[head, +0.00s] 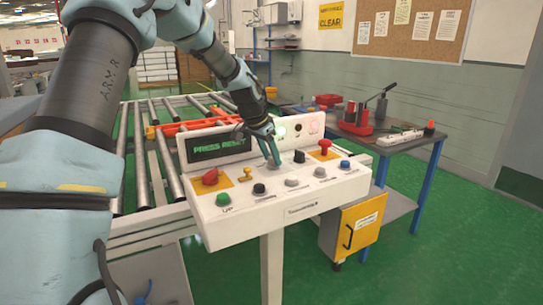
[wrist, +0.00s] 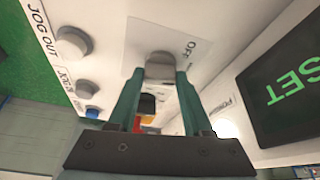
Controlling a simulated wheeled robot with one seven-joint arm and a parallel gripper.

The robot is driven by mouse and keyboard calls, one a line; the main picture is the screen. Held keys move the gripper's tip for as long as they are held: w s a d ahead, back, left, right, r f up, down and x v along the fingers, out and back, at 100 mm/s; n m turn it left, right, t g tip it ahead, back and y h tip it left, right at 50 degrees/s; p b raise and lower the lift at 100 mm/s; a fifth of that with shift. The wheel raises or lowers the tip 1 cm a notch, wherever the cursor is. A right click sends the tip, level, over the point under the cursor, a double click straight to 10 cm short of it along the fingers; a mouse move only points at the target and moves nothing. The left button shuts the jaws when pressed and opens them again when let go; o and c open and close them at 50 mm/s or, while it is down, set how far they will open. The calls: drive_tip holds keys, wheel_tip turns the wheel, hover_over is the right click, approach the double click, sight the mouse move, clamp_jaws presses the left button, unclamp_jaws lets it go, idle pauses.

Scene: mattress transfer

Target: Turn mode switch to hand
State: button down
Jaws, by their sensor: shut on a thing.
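The mode switch is a grey knob (wrist: 160,63) on a white plate with the label "OFF" beside it in the wrist view. My gripper (wrist: 160,76) has its two teal fingers on either side of the knob, shut on it. In the head view my gripper (head: 270,153) reaches down onto the middle of the white control panel (head: 290,205), and its fingers mostly hide the switch. The knob's pointer and any "hand" label cannot be made out. The panel's display (head: 222,145) reads "PRESS RESET" in green.
A red emergency button (head: 325,145) is right of my gripper, and a red knob (head: 210,177) sits on the left. A row of buttons, including a green one (head: 223,199) and a blue one (head: 345,164), lines the front. A roller conveyor (head: 160,165) lies behind; a workbench (head: 400,145) stands right.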

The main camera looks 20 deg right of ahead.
drive_tip(key=shift+w+m+g, duration=0.1)
drive_tip(key=shift+m+g, duration=0.4)
drive_tip(key=shift+m, duration=0.6)
drive_tip(key=shift+c, duration=1.6)
unclamp_jaws()
drive_tip(key=b+v, duration=0.2)
drive_tip(key=v, duration=0.8)
drive_tip(key=shift+a+r, duration=0.25)
drive_tip(key=shift+r, duration=0.1)
